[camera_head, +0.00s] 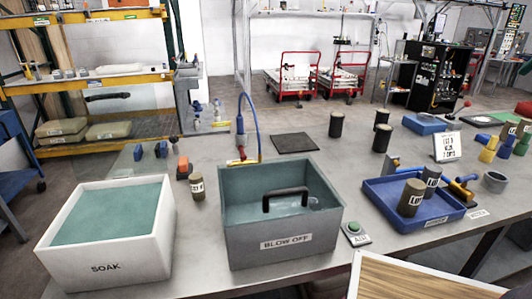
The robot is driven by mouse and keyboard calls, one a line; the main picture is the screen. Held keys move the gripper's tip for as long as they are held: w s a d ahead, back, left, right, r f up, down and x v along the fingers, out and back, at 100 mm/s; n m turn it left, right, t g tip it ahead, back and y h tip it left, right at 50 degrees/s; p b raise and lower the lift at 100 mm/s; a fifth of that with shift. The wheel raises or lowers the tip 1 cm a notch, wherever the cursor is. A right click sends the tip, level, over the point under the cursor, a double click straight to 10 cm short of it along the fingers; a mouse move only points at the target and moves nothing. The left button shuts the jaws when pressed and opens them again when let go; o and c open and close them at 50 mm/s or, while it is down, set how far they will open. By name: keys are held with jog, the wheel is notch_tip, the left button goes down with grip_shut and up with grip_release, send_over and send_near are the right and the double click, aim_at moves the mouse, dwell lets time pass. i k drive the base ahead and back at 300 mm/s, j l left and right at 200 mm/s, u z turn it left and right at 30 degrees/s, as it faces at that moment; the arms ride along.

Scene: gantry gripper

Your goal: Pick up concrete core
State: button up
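Several short cylinders that look like concrete cores stand upright on the grey table. A tan one with a white label (197,187) stands between the soak tub and the blow-off bin. Dark ones stand at the back, one left (336,124), one at the right rear (381,118) and one just in front of it (382,138). Two labelled cylinders, one brownish (411,198) and one darker (432,180), stand in the blue tray (385,212). I cannot tell which one the task means. My gripper is not in view.
A white SOAK tub (105,268) with greenish contents and a grey BLOW OFF bin (285,242) with a black handle fill the front left.

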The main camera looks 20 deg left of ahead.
aim_at(195, 178)
jog(key=u, duration=1.85)
